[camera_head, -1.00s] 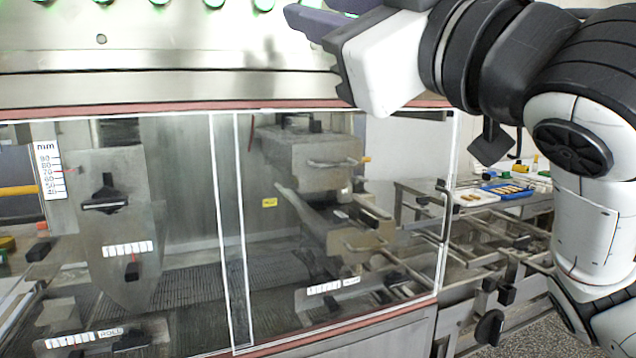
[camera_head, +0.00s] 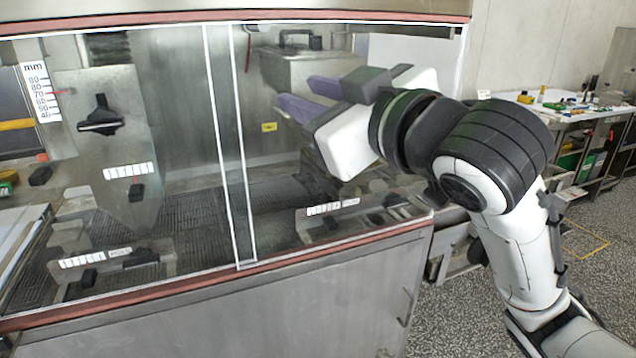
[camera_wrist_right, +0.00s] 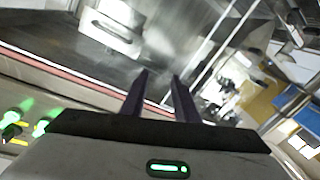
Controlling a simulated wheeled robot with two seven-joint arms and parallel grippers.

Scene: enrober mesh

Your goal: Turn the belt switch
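My right gripper (camera_head: 297,92) is in front of the machine's glass front in the head view, with its two purple fingers apart and nothing between them. The same fingers show apart in the right wrist view (camera_wrist_right: 161,76). Green-lit controls (camera_wrist_right: 40,126) show at the left edge of the right wrist view, to the side of the gripper and apart from its fingers. They are small and blurred, so I cannot tell which is the belt switch. The head view shows no panel switch now. My left gripper is in neither view.
The framed glass front (camera_head: 237,150) spans the machine, with black knobs (camera_head: 100,118) and a mm scale (camera_head: 42,92) behind it. A steel cabinet (camera_head: 300,305) is below. A worktable with small items (camera_head: 575,112) stands at the right; speckled floor is open before it.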

